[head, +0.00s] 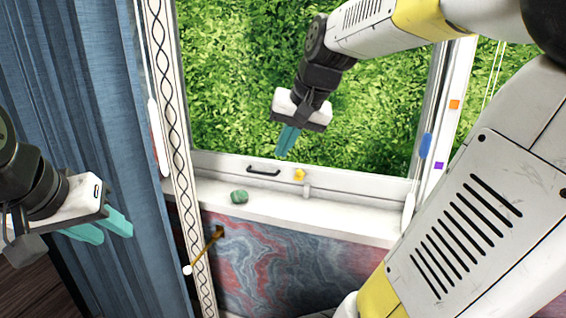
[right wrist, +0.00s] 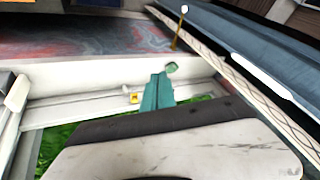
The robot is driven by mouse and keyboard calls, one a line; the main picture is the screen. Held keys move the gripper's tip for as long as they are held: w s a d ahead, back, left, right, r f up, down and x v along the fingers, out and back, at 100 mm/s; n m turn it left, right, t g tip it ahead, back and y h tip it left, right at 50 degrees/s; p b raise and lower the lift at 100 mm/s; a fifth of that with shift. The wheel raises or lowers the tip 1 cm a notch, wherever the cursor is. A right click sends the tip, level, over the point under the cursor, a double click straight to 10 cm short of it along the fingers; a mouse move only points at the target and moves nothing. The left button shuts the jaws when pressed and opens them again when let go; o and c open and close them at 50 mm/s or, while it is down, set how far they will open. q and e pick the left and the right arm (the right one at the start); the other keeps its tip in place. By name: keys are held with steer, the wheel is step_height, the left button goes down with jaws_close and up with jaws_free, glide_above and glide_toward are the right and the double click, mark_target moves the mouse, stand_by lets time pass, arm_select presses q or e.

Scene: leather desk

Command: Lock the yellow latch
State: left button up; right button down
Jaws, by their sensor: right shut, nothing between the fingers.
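The yellow latch (head: 299,175) is a small piece on the white bottom rail of the window frame, right of a dark handle. In the right wrist view it shows as a small yellow piece (right wrist: 134,98) just left of the fingertips. Its exact lock position is too small to tell. My right gripper (head: 283,153) is shut and empty, its teal fingers together and pointing down, above and slightly left of the latch in the head view, apart from it. My left gripper (head: 108,230) is at the far left by the blue curtain, its two teal fingers apart and nothing between them.
A dark handle (head: 264,171) sits on the rail. A green stone (head: 239,197) lies on the white sill (head: 335,215). A gold rod with a white knob (head: 204,250) stands out below. The blue curtain (head: 90,120) hangs left. Coloured pieces, including a blue oval (head: 425,146), are on the right frame.

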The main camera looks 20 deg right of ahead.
steer(key=w+d+f+m+h, duration=0.1)
steer(key=w+d+f+m, duration=0.1)
steer(key=w+d, duration=0.7)
steer(key=w+d+f+m+g+h, duration=0.1)
steer(key=w+d+m, duration=0.3)
steer(key=w+d, duration=0.5)
steer(key=w+f, duration=0.1)
steer(key=w, duration=0.4)
steer(key=shift+f+m, duration=0.3)
steer(key=shift+f, duration=0.1)
steer(key=shift+f, duration=0.15)
glide_above(303, 176)
steer(key=shift+f, duration=6.15)
